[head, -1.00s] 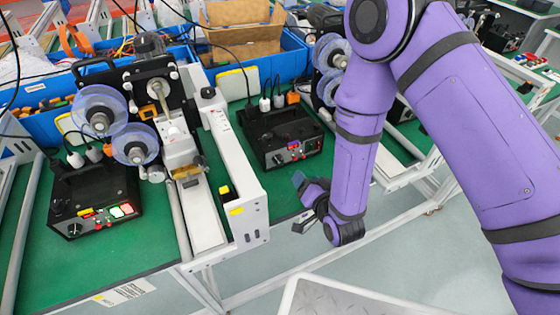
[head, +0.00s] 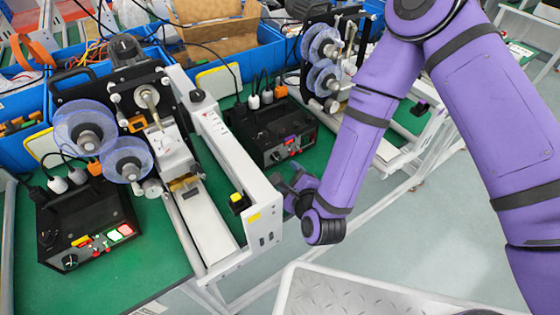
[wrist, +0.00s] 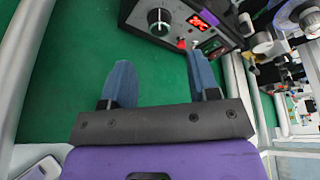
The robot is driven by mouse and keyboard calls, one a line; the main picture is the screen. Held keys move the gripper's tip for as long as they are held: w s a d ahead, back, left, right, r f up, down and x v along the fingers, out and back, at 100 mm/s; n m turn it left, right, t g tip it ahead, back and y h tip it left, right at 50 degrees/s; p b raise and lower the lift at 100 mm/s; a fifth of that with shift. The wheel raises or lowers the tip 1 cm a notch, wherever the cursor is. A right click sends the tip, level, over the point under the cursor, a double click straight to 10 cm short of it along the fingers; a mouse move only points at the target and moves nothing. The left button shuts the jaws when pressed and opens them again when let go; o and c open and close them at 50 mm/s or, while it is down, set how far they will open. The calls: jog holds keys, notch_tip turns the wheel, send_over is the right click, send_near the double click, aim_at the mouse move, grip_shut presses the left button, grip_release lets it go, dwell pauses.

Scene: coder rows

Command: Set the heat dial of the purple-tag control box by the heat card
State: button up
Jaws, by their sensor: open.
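The black control box (head: 270,130) with a small purple tag (head: 291,139) stands on the green bench right of the white rail in the head view. Its front also shows in the wrist view (wrist: 142,12), with a dark round dial (wrist: 159,21) with a pale pointer and a lit red display (wrist: 203,20). My gripper (head: 292,188) is in front of this box, apart from it. In the wrist view its blue fingers (wrist: 160,75) are spread with nothing between them, and the dial lies beyond them. I cannot make out a heat card.
A second control box (head: 85,225) with a yellow tag stands at the left. A labelling machine with blue reels (head: 85,138) and a white rail (head: 235,165) stand between the boxes. Another machine (head: 325,60) is behind my arm. Blue bins (head: 285,50) line the back.

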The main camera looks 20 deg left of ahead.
aim_at(279, 160)
jog(key=x, duration=0.7)
jog(key=shift+a, duration=0.1)
jog(key=shift+c, duration=0.2)
jog(key=c, duration=0.9)
